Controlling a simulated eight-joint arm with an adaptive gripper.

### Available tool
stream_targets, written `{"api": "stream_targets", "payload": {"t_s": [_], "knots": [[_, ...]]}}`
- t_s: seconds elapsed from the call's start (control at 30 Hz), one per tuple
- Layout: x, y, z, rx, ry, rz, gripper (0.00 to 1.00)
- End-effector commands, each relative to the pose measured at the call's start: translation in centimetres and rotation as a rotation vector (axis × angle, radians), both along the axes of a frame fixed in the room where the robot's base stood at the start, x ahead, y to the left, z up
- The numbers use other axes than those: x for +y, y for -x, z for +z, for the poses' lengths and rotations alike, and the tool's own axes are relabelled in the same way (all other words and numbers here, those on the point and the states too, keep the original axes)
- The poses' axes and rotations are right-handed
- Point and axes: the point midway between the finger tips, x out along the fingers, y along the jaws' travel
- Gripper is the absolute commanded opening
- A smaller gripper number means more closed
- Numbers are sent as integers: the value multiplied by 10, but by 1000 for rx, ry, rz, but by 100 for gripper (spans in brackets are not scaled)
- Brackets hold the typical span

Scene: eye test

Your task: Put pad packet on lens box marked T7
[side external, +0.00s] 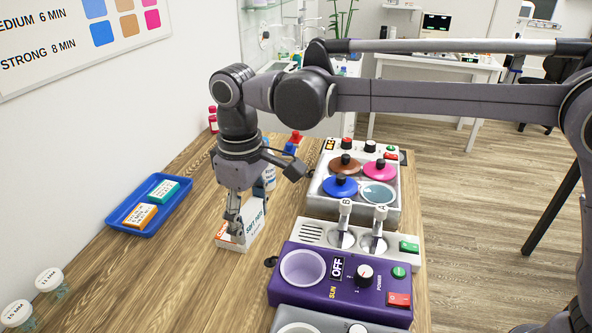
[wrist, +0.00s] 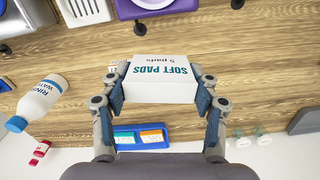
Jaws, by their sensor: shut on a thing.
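The pad packet, a white box reading SOFT PADS (side external: 254,226), is between the fingers of my gripper (side external: 237,225). In the wrist view the packet (wrist: 162,68) sits squarely between both finger pads, and my gripper (wrist: 159,84) is shut on it. I cannot tell whether the packet is clear of the table. Two small lens boxes lie in a blue tray at the left: a teal box (side external: 163,190) and an orange box (side external: 145,215). The teal box (wrist: 124,137) and orange box (wrist: 152,136) also show in the wrist view. Their markings are too small to read.
The blue tray (side external: 122,226) stands left of my gripper, with bare wood (side external: 190,262) between. A purple heater unit (side external: 318,298) and other devices line the right side. A rinse water bottle (wrist: 42,97) stands nearby. Lidded jars (side external: 49,281) are at the front left.

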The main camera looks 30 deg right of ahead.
Motion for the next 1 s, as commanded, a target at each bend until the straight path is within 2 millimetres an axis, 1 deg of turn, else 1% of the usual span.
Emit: {"api": "stream_targets", "payload": {"t_s": [0.03,0.1,0.2,0.3,0.4,0.5,0.57,0.67,1.0], "knots": [[-15,-19,3,0,0,8,42],[-34,-40,8,0,0,34,42],[-62,-67,14,0,0,72,42],[-87,-87,19,0,0,104,42],[-106,-100,22,0,0,129,42],[-116,-107,23,0,0,145,42],[-116,-109,22,0,0,150,42],[-104,-110,14,0,0,156,42],[-37,-112,-26,-1,1,156,42]]}}
